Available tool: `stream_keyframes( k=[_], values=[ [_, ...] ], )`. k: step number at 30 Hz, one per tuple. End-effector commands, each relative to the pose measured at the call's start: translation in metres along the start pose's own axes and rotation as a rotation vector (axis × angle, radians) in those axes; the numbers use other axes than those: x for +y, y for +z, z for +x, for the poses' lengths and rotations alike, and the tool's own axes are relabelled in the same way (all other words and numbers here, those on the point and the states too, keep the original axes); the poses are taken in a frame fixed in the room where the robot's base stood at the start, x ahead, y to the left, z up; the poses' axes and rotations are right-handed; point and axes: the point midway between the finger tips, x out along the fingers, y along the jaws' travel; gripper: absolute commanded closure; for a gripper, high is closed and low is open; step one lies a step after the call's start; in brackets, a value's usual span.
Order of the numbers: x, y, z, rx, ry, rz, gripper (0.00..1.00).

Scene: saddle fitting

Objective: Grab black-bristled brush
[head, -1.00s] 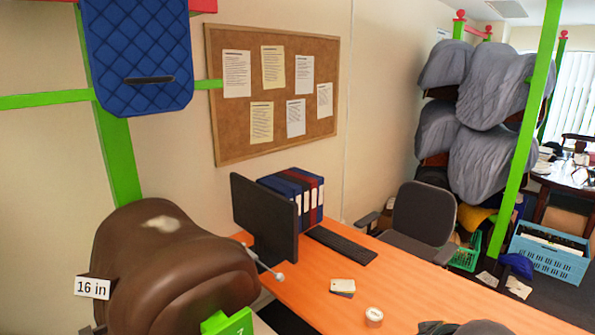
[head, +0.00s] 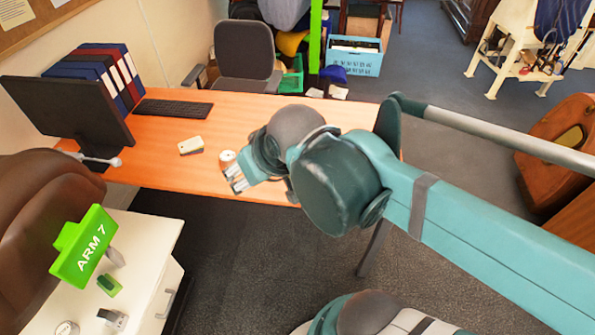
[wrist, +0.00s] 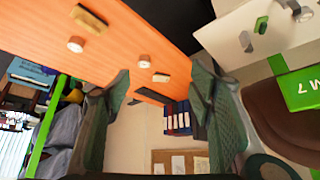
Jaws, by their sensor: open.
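My gripper (wrist: 160,88) is open, with its two dark teal fingers apart and nothing visible between them. In the wrist view, a tan block with dark bristle-like edging, which looks like the black-bristled brush (wrist: 88,18), lies on the orange desk at the upper left, apart from the fingers. A second tan block (wrist: 161,77) lies nearer the binders, in line with the gap between the fingers; its bristles are unclear. It seems to be the cream block with a dark underside (head: 191,146) in the head view. My arm hides the desk's right part there.
Round tins (wrist: 75,44) and (wrist: 144,60) stand near the blocks. The monitor (head: 68,112), keyboard (head: 174,108) and binders (head: 102,75) are at the desk's left and back. A white cabinet (head: 150,245) holds small items and a green sign (head: 84,250).

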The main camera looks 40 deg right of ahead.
Motion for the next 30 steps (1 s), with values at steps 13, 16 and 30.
stream_keyframes(
  k=[13, 16, 30],
  values=[
    [0.02, -0.016, 0.022, -0.061, 0.022, -0.074, 0.46],
    [0.028, -0.022, 0.032, -0.084, 0.027, -0.102, 0.46],
    [0.069, -0.041, 0.081, -0.2, 0.035, -0.235, 0.46]
  ],
)
